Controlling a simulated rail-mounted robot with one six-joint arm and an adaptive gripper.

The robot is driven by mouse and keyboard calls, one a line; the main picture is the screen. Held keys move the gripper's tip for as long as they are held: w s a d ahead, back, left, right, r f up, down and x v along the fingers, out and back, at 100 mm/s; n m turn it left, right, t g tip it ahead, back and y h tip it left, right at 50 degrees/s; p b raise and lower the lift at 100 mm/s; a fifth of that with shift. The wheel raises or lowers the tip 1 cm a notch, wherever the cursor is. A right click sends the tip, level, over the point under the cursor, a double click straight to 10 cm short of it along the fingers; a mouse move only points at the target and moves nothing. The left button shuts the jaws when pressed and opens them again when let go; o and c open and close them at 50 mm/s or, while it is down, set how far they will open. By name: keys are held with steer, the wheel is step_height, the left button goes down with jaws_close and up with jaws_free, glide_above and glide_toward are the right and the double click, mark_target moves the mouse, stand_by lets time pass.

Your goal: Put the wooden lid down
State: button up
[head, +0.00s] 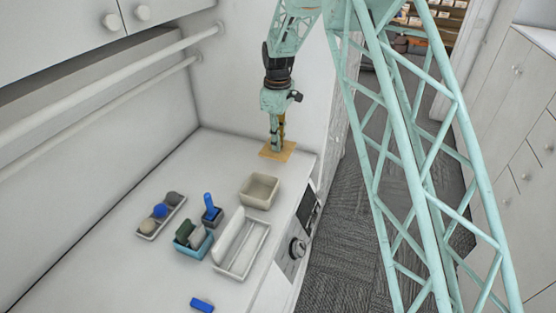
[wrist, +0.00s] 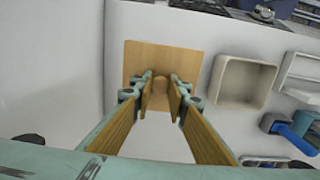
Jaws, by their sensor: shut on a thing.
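The wooden lid (head: 287,153) is a flat, light-brown square at the far right end of the white counter. In the wrist view the lid (wrist: 165,52) shows a round knob (wrist: 160,84) near its middle. My gripper (head: 276,149) points down over the lid, and in the wrist view its fingers (wrist: 159,91) close on the knob from both sides. The lid looks level. It is at or just above the counter; I cannot tell if it touches.
An open beige bin (head: 259,190) stands nearest the lid. A blue block (head: 202,305) lies in front. The left counter is clear.

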glide_above(278, 165)
steer(key=shift+f, duration=2.1)
steer(key=shift+f+p, duration=0.55)
steer(key=shift+f, duration=1.3)
steer(key=shift+f, duration=0.2)
steer(key=o, duration=0.8)
steer(key=shift+o, duration=0.2)
steer(key=shift+r, duration=0.2)
step_height(278, 165, up, 11)
steer(key=shift+r+b, duration=0.15)
steer(key=shift+b, duration=0.55)
steer(key=shift+r, duration=0.35)
